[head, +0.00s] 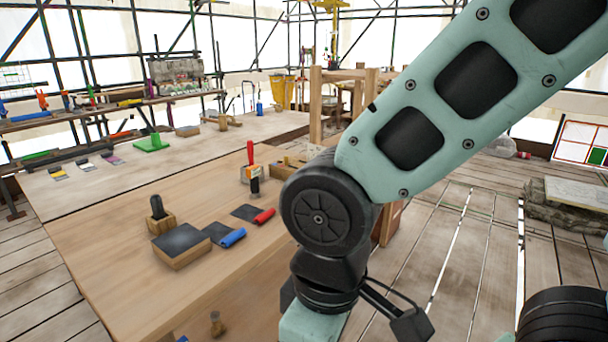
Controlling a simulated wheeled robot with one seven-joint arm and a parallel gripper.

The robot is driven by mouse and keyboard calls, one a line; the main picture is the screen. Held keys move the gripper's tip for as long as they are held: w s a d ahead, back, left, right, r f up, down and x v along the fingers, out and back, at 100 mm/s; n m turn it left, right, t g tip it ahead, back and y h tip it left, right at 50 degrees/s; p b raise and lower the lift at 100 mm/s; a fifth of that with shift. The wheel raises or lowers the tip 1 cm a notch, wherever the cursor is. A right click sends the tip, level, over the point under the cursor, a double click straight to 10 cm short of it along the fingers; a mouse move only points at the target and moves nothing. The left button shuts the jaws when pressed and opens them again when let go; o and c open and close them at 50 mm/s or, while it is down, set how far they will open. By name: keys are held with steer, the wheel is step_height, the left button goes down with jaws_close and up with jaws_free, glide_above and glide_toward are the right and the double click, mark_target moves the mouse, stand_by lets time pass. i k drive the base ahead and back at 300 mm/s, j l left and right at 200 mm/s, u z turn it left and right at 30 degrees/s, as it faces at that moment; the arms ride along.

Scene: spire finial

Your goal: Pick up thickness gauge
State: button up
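No thing here is clearly recognisable as the thickness gauge. A small red and orange upright tool (251,172) with a dark lower part stands on the wooden worktable (130,258), left of my arm. A blue-handled tool (232,238) and a red-handled tool (264,216), each with a dark flat plate, lie nearer the front. My arm reaches down from the upper right and its wrist covers part of the table's right side. The arm runs off the bottom edge. I cannot make out the gripper's fingertips.
A dark-topped block (182,246) and a wooden block with a black knob (159,216) sit at the front left. A wooden box (287,166) lies partly behind my arm. A green stand (152,143) is on the far table. The table's left front is clear.

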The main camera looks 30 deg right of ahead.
mark_target(253, 172)
steer(key=z, duration=0.15)
steer(key=i+l, duration=0.2)
steer(key=i, duration=0.55)
steer(key=i+l, duration=0.2)
steer(key=i, duration=0.5)
steer(key=i+l+z, duration=0.1)
steer(key=i, duration=0.65)
